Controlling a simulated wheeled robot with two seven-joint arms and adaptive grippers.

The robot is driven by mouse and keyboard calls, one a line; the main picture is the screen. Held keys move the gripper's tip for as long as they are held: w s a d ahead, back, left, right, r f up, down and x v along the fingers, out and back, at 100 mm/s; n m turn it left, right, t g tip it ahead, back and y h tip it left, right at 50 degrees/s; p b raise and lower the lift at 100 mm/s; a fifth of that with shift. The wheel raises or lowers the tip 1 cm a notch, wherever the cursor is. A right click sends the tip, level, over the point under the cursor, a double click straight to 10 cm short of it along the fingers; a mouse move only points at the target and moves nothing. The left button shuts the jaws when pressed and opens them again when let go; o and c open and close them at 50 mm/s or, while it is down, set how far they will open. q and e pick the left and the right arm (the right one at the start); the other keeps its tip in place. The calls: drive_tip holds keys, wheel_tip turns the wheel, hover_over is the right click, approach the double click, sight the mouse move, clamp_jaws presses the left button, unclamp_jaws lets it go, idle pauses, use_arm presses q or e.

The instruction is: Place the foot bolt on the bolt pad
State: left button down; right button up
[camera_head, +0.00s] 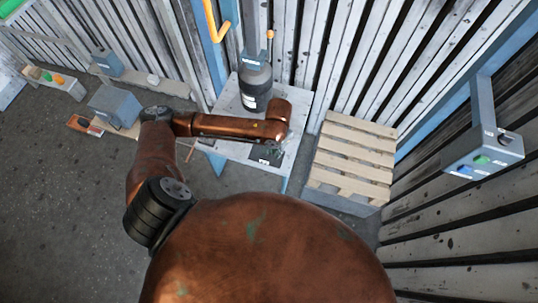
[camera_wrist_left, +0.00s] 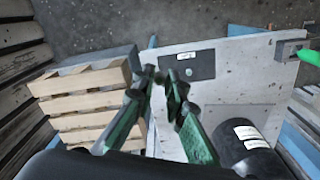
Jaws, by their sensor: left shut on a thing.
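A dark pad with a small white label, which looks like the bolt pad (camera_head: 262,161), lies on the white table (camera_head: 226,147). It also shows in the wrist view (camera_wrist_left: 201,66), just beyond the fingertips. My left gripper (camera_head: 275,148) is above the table, close over the pad. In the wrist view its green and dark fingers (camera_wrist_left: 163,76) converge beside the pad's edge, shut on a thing. That thing is too small and dark to make out clearly; it is likely the foot bolt. My right gripper is not in view.
A black cylinder (camera_head: 256,88) with white labels stands at the table's back. A wooden pallet (camera_head: 352,155) is right of the table. A grey button box (camera_head: 484,153) hangs at far right. Grey boxes (camera_head: 113,106) and low benches stand at left. The slatted wall is behind.

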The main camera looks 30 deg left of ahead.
use_arm(q)
drive_tip(key=s+f+m+b, duration=0.1)
drive_tip(key=s+f+b, duration=0.1)
drive_tip(key=s+f, duration=0.65)
drive_tip(key=w+a+f+b, duration=0.1)
drive_tip(key=w+a+f, duration=0.1)
drive_tip(key=w+f, duration=0.1)
drive_tip(key=w+a+f+b, duration=0.1)
drive_tip(key=w+a+f, duration=0.2)
drive_tip(key=w, duration=0.2)
drive_tip(key=w+a+f+b, duration=0.2)
drive_tip(key=w+f, duration=0.1)
drive_tip(key=w, duration=0.1)
drive_tip(key=shift+a+f, duration=0.15)
drive_tip(key=shift+a, duration=0.15)
drive_tip(key=shift+w+a+f+b, duration=0.3)
drive_tip(key=shift+w+f+b, duration=0.1)
drive_tip(key=shift+f, duration=0.15)
drive_tip(key=f, duration=0.2)
drive_tip(key=f+b, duration=0.1)
drive_tip(key=shift+w+a+f, duration=0.15)
drive_tip(key=shift+w+f, duration=0.05)
drive_tip(key=shift+f, duration=0.15)
drive_tip(key=shift+r, duration=0.1)
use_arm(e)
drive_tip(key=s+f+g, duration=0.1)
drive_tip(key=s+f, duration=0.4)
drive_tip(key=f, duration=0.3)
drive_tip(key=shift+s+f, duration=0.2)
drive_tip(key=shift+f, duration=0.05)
